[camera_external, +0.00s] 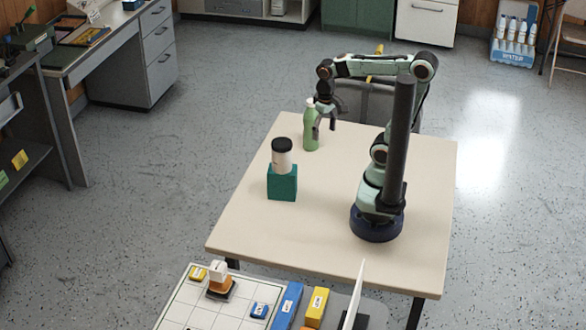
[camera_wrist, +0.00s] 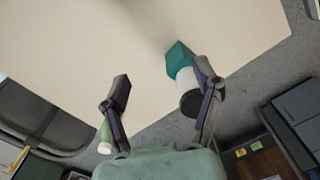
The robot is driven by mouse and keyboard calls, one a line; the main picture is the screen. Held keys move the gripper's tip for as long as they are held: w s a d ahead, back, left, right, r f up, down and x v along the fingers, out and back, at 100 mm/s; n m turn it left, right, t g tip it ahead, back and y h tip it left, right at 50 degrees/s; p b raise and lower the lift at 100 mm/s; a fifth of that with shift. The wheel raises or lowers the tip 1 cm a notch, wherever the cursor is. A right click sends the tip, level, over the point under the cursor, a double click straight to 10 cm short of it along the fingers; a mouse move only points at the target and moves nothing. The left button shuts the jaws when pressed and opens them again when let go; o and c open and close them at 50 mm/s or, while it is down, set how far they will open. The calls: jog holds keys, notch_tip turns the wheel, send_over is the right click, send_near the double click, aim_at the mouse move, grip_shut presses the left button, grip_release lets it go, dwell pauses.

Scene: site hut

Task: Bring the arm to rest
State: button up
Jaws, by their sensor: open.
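My gripper (camera_external: 325,130) is open and empty above the far part of the cream table (camera_external: 310,240). In the wrist view, my gripper (camera_wrist: 160,95) has its two fingers spread wide with bare table between them. A green bottle (camera_external: 310,128) stands on the table just left of my gripper in the external view; part of it shows beside the left finger in the wrist view (camera_wrist: 105,140). A white cup with a black lid (camera_external: 282,158) sits on a teal block (camera_external: 282,184); the right finger partly overlaps them in the wrist view.
A chair (camera_external: 365,100) stands behind the table's far edge. A second surface in front holds a white grid board (camera_external: 185,300), a stamp-like object (camera_external: 219,277) and blue and yellow boxes (camera_external: 287,305). The table's front left part is clear.

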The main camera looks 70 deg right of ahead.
jog(key=s+a+f+n, duration=0.3)
jog(key=s+n, duration=0.2)
jog(key=n, duration=0.1)
jog(key=shift+s+a+n+y, duration=0.3)
jog(key=shift+s+a, duration=0.05)
jog(key=shift+a, duration=0.05)
jog(key=shift+f, duration=0.1)
dwell(0.6)
